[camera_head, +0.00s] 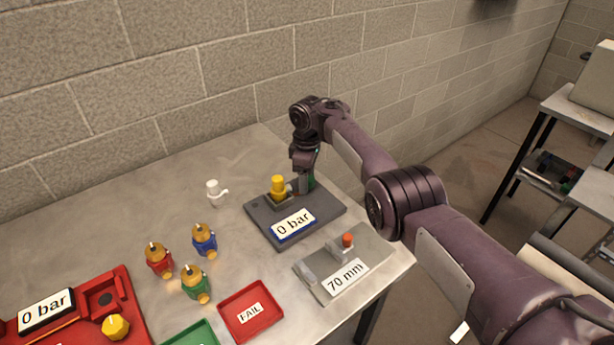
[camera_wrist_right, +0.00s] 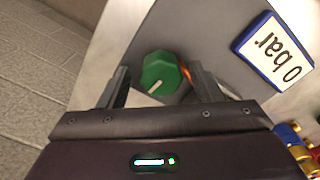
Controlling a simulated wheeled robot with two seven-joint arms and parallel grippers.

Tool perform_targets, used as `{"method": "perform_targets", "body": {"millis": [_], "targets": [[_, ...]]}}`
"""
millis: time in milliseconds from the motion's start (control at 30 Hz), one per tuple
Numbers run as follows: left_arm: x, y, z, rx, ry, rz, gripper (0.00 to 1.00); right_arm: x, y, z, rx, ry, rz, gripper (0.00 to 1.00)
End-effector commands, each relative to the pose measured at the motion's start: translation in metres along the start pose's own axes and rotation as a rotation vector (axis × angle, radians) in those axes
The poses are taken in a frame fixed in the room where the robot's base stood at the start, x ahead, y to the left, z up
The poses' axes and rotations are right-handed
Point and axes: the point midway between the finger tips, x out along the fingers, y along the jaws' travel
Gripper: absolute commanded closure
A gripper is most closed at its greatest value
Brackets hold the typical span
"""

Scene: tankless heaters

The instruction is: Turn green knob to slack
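The green knob (camera_wrist_right: 160,74) sits on a grey plate and has a pale pointer line on its top. It shows clearly in the right wrist view, between the two fingers of my right gripper (camera_wrist_right: 155,85). The fingers are apart, with gaps on both sides of the knob. In the head view my right gripper (camera_head: 308,184) is over the far right part of the grey plate (camera_head: 325,212), and the knob is mostly hidden behind it. The plate carries a "0 bar" display (camera_head: 293,224). My left gripper is not in view.
A yellow-topped fitting (camera_head: 279,187) stands on the plate left of my gripper. A "70 mm" gauge plate (camera_head: 345,275) lies in front. Red, blue and green valves (camera_head: 195,284), a red FAIL tray (camera_head: 251,311) and a white fitting (camera_head: 214,192) are left. A block wall stands behind.

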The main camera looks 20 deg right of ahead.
Motion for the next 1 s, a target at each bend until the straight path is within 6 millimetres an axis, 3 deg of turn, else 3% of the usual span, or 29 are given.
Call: {"method": "perform_targets", "body": {"millis": [267,700,1000], "targets": [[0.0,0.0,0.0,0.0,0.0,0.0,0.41,-0.001,-0.001,0.0,0.0,0.0,-0.001,0.41],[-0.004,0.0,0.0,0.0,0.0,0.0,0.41,-0.065,0.0,-0.001,0.0,0.002,0.0,0.41],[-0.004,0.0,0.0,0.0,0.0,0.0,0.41,-0.077,0.0,0.0,0.0,0.0,-0.001,0.41]]}}
